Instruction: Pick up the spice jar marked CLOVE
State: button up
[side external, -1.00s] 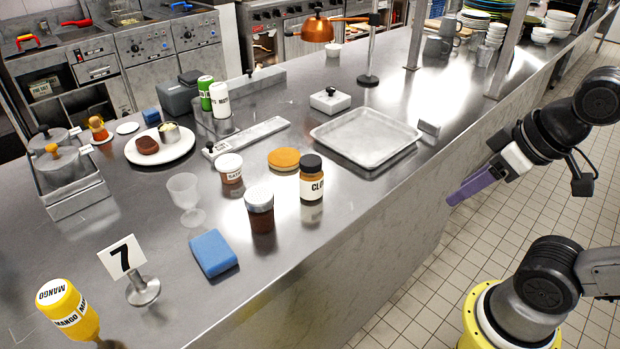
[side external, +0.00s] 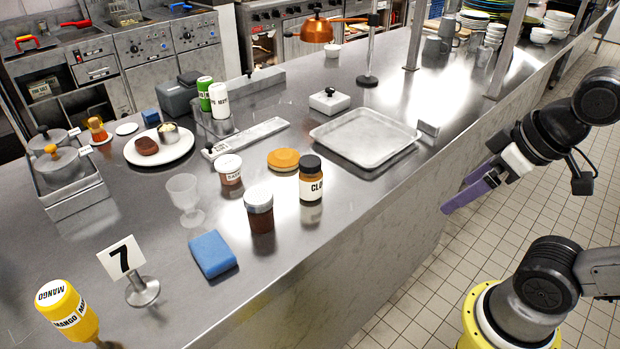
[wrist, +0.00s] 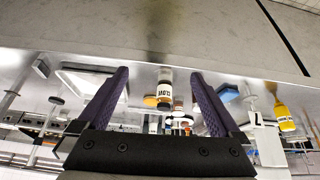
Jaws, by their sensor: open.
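The spice jar (side external: 311,184) is brown with a black lid and a white label that reads "CLO", the rest turned out of sight. It stands upright on the steel counter (side external: 330,233) near the front edge. It also shows in the wrist view (wrist: 164,92), upside down and between my fingers in the picture, some way off. My gripper (side external: 468,201) has purple fingers, is open and empty, and hangs off the counter's front edge, to the right of the jar. Its fingers also show in the wrist view (wrist: 160,80).
An orange round lid (side external: 284,159) and a small labelled jar (side external: 229,168) are behind. A blue sponge (side external: 213,253) lies front left. A metal tray (side external: 352,154) lies to the right.

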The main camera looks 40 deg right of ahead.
jog(key=w+a+r+n+g, duration=0.1)
jog(key=w+r+n+g, duration=0.1)
jog(key=w+r+n, duration=1.05)
jog(key=n+g, duration=0.3)
jog(key=n, duration=0.2)
send_over(309, 161)
notch_tip(309, 161, down, 9)
jog(key=shift+g, duration=0.3)
notch_tip(309, 161, down, 11)
jog(key=shift+f, duration=0.15)
jog(key=shift+d+f, duration=0.15)
jog(key=shift+f, duration=1.5)
jog(key=shift+d+f, duration=0.1)
jog(key=shift+f, duration=1.5)
jog(key=c, duration=1.5)
jog(key=shift+r, duration=0.1)
grip_shut()
